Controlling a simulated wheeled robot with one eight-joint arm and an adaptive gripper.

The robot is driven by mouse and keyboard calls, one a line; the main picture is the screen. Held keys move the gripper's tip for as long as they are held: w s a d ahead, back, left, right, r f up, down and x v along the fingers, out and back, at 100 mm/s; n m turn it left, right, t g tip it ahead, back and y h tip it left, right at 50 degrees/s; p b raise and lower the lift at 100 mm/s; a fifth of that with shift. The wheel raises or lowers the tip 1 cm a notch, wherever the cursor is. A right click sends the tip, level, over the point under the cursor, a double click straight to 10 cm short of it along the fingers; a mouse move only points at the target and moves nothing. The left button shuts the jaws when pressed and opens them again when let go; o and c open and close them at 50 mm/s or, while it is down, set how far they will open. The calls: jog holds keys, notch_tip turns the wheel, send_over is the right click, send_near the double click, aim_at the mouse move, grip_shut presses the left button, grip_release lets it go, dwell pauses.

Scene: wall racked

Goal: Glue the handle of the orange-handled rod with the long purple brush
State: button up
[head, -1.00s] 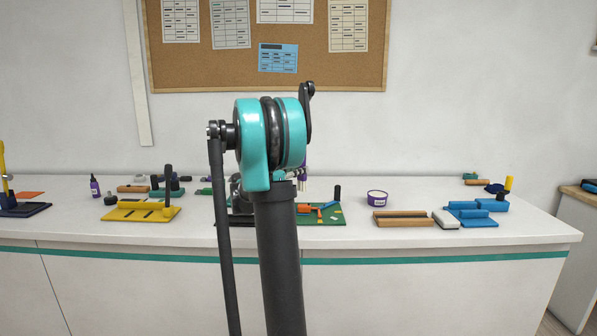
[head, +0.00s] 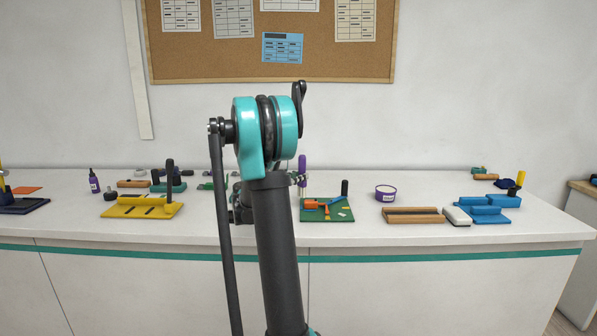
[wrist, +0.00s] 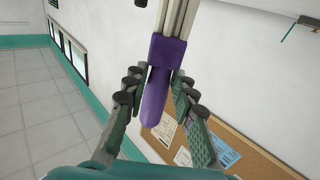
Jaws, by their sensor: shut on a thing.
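My gripper (wrist: 157,82) is shut on the long purple brush (wrist: 156,95), its fingers on either side of the purple handle in the wrist view. Pale strips extend from the brush's purple collar to the top edge. In the head view the purple brush (head: 302,162) stands upright just right of my arm, above the counter; my gripper there is mostly hidden by the arm. An orange piece (head: 316,205), seemingly the orange-handled rod, lies on a green board (head: 342,215) with a blue piece and a black post. Its rod part is too small to make out.
A purple tub (head: 385,192) stands right of the green board. Brown bars (head: 413,215), a white block (head: 457,216) and a blue fixture (head: 490,209) are farther right. A yellow fixture (head: 140,209) and purple bottle (head: 94,181) are left. Bare counter lies around the tub.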

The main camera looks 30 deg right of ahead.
grip_shut()
jog(key=shift+f, duration=0.9)
dwell(0.4)
jog(key=shift+s+d+r, duration=0.15)
jog(key=shift+s+d, duration=0.3)
jog(key=shift+d, duration=0.2)
jog(key=shift+s+d+f, duration=0.15)
jog(key=shift+s+d, duration=0.35)
jog(key=shift+d, duration=0.25)
jog(key=shift+s+d+f, duration=0.1)
jog(key=shift+s+d, duration=0.35)
jog(key=shift+d, duration=0.3)
jog(key=shift+s+d+r, duration=0.1)
jog(key=shift+s+d, duration=0.3)
jog(key=shift+d, duration=0.25)
